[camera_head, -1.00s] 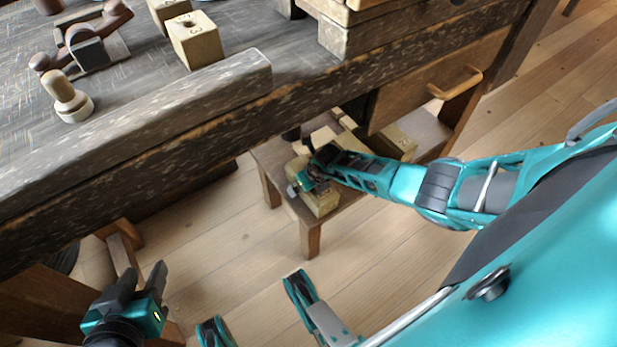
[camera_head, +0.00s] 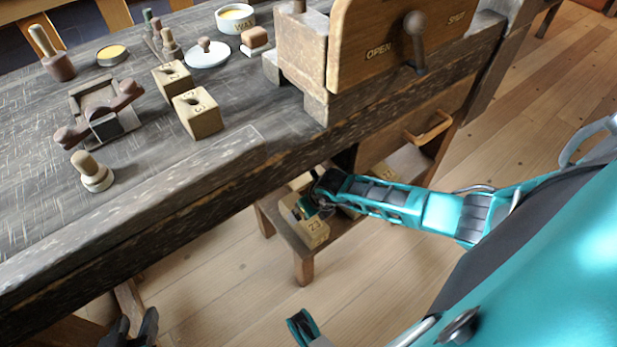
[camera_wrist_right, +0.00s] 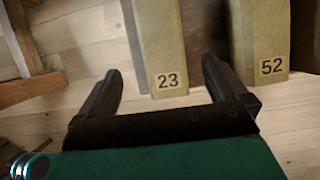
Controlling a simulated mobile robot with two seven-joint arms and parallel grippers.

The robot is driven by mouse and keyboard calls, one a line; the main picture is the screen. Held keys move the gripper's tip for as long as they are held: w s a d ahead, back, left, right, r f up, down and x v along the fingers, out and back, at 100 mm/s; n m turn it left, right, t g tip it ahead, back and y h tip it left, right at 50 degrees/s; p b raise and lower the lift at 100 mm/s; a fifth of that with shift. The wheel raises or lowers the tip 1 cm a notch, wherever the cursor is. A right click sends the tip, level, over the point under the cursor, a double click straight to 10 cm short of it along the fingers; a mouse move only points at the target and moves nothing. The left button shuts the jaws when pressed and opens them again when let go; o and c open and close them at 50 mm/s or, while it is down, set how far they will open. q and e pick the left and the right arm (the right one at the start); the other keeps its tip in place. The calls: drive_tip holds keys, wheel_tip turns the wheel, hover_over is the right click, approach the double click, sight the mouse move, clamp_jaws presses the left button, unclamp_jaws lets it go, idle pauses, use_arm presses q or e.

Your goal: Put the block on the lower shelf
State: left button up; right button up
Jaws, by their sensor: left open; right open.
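On the low shelf (camera_head: 277,225) under the bench, a pale wooden block marked 23 (camera_head: 316,232) lies at my right gripper (camera_head: 312,203). In the right wrist view, the block marked 23 (camera_wrist_right: 167,45) shows between the two spread fingers of the right gripper (camera_wrist_right: 162,70), with a gap visible on each side. Another block marked 52 (camera_wrist_right: 260,40) lies to its right. The right gripper is open and holds nothing. My left gripper (camera_head: 135,325) is open and empty at the lower left, partly cut off by the picture edge.
The bench top (camera_head: 60,215) overhangs the shelf. A drawer handle (camera_head: 428,128) juts out above the shelf.

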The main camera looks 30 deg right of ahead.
drive_tip(key=s+a+r+m+t+y, duration=0.1)
drive_tip(key=a+r+m+t+y, duration=0.2)
drive_tip(key=a+r+m+y, duration=0.45)
drive_tip(key=s+a+r+m+t+y, duration=0.25)
drive_tip(key=a+r, duration=0.25)
drive_tip(key=a, duration=0.6)
use_arm(q)
drive_tip(key=shift+w+d+r, duration=0.1)
drive_tip(key=shift+r, duration=0.1)
use_arm(e)
drive_tip(key=s+d+r+m+h, duration=0.1)
drive_tip(key=s+d+m+h, duration=0.2)
drive_tip(key=m, duration=0.9)
drive_tip(key=s+d+r+m+h, duration=0.2)
drive_tip(key=s+d+m+h, duration=0.1)
drive_tip(key=m, duration=0.9)
drive_tip(key=shift+s+d+r+t+h, duration=0.15)
drive_tip(key=shift+s+d+t+h, duration=0.2)
drive_tip(key=shift+s+h, duration=0.5)
drive_tip(key=shift+s, duration=0.15)
drive_tip(key=shift+s, duration=0.1)
